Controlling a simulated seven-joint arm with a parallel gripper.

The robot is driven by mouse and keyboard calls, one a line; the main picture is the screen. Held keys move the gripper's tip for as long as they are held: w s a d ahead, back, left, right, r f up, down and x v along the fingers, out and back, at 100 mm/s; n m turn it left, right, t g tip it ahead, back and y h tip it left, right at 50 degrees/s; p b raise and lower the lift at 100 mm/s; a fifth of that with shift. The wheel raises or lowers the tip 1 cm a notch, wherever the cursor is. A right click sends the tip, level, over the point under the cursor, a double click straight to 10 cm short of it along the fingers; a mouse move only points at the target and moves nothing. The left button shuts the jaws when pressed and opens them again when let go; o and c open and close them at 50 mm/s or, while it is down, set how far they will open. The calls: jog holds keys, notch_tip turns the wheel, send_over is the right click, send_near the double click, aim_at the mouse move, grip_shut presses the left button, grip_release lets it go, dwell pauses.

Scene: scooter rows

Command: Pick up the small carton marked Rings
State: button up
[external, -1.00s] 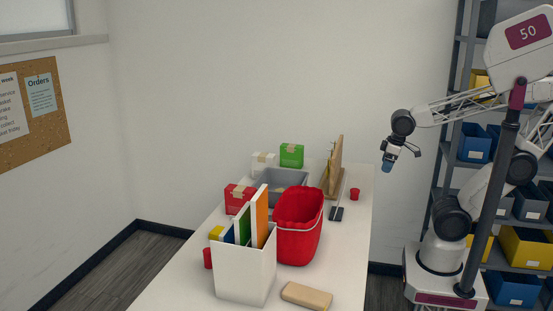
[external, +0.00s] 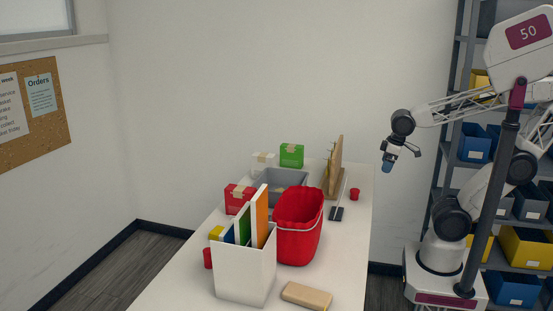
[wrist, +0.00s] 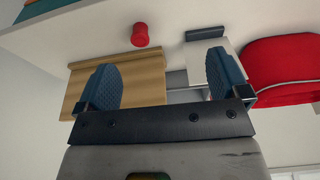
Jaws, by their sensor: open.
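Three small cartons stand toward the far and left part of the white table: a red one (external: 238,198), a white one (external: 262,160) and a green one (external: 291,155). No lettering is legible on them, so I cannot tell which is marked Rings. None of them can be made out in the wrist view. My gripper (external: 387,166) hangs in the air at the table's far right, apart from everything. In the wrist view my gripper (wrist: 164,82) has its two blue fingers spread, with nothing held between them.
A red bucket (external: 298,240), a white file box (external: 245,275), a grey bin (external: 285,182), an upright wooden board (external: 335,170) and a red cup (external: 354,194) crowd the table (external: 350,255). A wooden block (external: 306,295) lies in front. The right strip is mostly clear.

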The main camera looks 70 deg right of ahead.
jog(key=w+v, duration=0.1)
jog(key=v, duration=0.4)
jog(key=w+d+t, duration=0.3)
jog(key=w+d, duration=0.2)
jog(key=w, duration=1.1)
jog(key=w+d+r+t, duration=0.1)
jog(key=w+d+t, duration=0.35)
jog(key=w, duration=1.05)
jog(key=w+d+t, duration=0.3)
jog(key=w+d, duration=0.3)
jog(key=w, duration=1)
jog(key=shift+w, duration=1.2)
send_near(266, 155)
jog(key=x, duration=0.3)
jog(key=shift+s+a+t, duration=0.15)
jog(key=shift+s+t, duration=0.1)
jog(key=shift+x, duration=1.3)
